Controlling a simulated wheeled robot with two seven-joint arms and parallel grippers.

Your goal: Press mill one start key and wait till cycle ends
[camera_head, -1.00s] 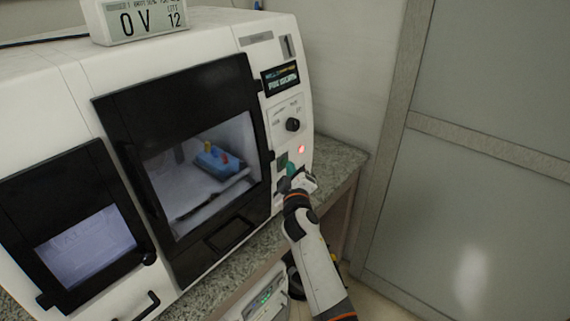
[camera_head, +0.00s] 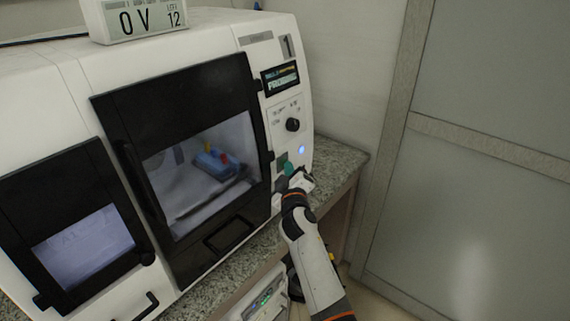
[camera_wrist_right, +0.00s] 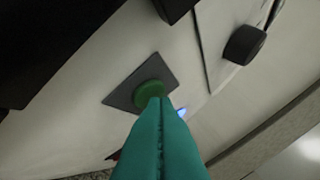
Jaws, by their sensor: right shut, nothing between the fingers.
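Mill one (camera_head: 285,100) is a white machine with a black-framed window and a "1" mark at its upper right. Its green start key (camera_wrist_right: 150,94) sits on a dark square plate (camera_wrist_right: 128,88) in the right wrist view. My right gripper (camera_wrist_right: 161,102) has teal fingers, closed together, with the tips at the lower edge of the key. I cannot tell whether they press it. In the head view the right gripper (camera_head: 287,172) is at the lower right of the front panel. A lamp (camera_head: 301,150) above it glows blue. My left gripper is not in view.
A black knob (camera_head: 292,125) is above the lamp. A display (camera_head: 138,18) reading "0 V" stands on top. The speckled counter (camera_head: 340,160) ends at the right, beside a grey door (camera_head: 490,90).

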